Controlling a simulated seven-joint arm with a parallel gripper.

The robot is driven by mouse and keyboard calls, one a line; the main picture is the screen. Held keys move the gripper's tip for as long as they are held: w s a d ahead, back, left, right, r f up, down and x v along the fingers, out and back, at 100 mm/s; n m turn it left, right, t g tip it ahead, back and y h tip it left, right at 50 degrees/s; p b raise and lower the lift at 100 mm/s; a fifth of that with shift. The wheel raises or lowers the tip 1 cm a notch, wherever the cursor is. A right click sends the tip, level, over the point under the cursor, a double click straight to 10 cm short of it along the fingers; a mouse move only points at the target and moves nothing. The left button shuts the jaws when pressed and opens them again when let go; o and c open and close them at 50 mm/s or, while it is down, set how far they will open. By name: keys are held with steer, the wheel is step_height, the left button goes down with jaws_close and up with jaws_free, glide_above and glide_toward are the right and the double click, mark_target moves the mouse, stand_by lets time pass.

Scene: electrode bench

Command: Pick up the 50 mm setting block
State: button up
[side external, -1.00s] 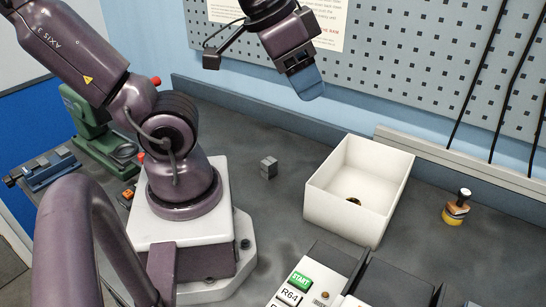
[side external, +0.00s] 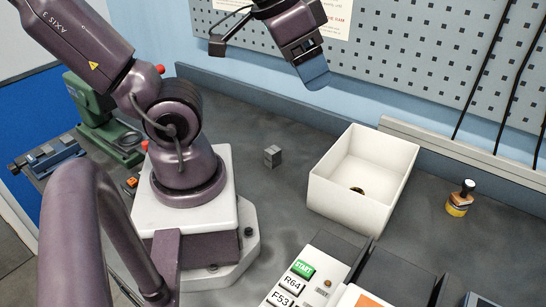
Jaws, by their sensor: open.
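A small grey block (side external: 272,156) stands on the dark bench between my arm's base and a white bin. It looks like the setting block, but no size marking on it can be read. My gripper (side external: 315,76) is high above the bench, up and to the right of the block in the side external view, and well apart from it. One broad blue-grey finger shows clearly; the other is mostly hidden behind it. Nothing is seen held in the gripper.
The open white bin (side external: 322,190) stands right of the block, with a small dark item inside. A small bottle (side external: 460,198) stands farther right. Labelled modules with a green START label (side external: 304,267) fill the front. A green press (side external: 100,120) is at left. Bench around the block is clear.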

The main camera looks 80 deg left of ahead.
steer(key=w+a+f+n+g+y, duration=0.1)
steer(key=a+f+g, duration=0.3)
steer(key=a+f, duration=0.15)
steer(key=m+g+y, duration=0.3)
steer(key=m+g, duration=0.1)
steer(key=m, duration=0.9)
glide_toward(275, 151)
steer(key=x, duration=0.6)
steer(key=shift+w+f, duration=0.25)
steer(key=shift+f, duration=0.25)
steer(key=shift+n, duration=0.3)
steer(key=x, duration=0.4)
steer(key=shift+s+a, duration=0.15)
steer(key=shift+s, duration=0.25)
steer(key=shift+s+a+f+h, duration=0.1)
steer(key=shift+a+f+h, duration=0.15)
steer(key=shift+f, duration=0.3)
steer(key=shift+c, duration=0.2)
